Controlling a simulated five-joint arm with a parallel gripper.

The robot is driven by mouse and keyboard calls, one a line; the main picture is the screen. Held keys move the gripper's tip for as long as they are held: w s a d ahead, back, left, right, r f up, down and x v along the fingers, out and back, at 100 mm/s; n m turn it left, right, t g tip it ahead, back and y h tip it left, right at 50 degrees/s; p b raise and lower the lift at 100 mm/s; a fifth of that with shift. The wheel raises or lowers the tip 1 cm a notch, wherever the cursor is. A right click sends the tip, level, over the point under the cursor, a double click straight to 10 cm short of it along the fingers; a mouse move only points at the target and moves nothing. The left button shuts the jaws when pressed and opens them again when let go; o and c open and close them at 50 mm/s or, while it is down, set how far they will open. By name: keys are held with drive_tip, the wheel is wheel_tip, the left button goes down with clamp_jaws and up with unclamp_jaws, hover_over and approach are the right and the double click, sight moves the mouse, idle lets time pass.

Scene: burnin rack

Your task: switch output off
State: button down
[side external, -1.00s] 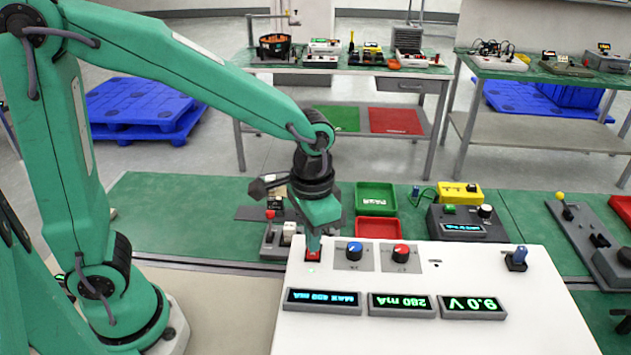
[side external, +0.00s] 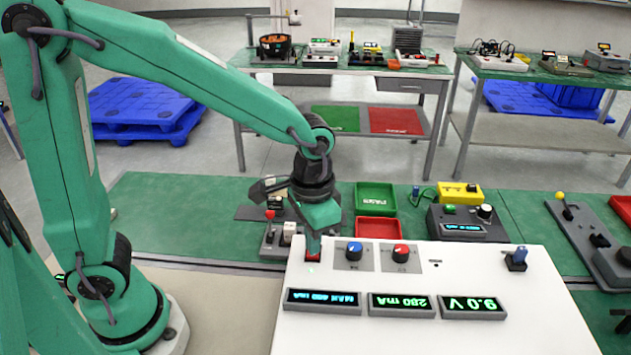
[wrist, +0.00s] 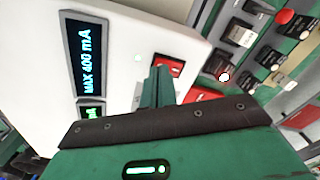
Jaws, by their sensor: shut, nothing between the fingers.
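The white power supply panel (side external: 430,330) carries three displays reading MAX 400 mA (side external: 322,299), 280 mA (side external: 401,304) and 9.0 V (side external: 472,307), upside down in the side view. A red rocker switch (side external: 313,257) sits at its far left corner, with a small lit green lamp (side external: 310,270) beside it. My gripper (side external: 313,246) is shut and empty, pointing down with its tips at the switch. In the wrist view the shut fingers (wrist: 158,84) partly cover the red switch (wrist: 173,64). I cannot tell whether the tips touch it.
A blue knob (side external: 354,249) and a red knob (side external: 401,253) stand right of the switch. A blue-topped toggle (side external: 517,257) is farther right. Behind are a green bin (side external: 376,197), a red bin (side external: 377,228) and a dark control box (side external: 463,223).

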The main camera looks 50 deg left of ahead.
drive_tip(key=shift+f, duration=0.6)
idle(0.5)
drive_tip(key=shift+r, duration=3.55)
drive_tip(key=shift+a, duration=0.1)
drive_tip(key=s+a+r+n+t, duration=0.3)
drive_tip(key=s+a+r+t, duration=0.2)
drive_tip(key=s+a, duration=0.4)
drive_tip(key=shift+a+t, duration=0.3)
drive_tip(key=shift+a, duration=0.95)
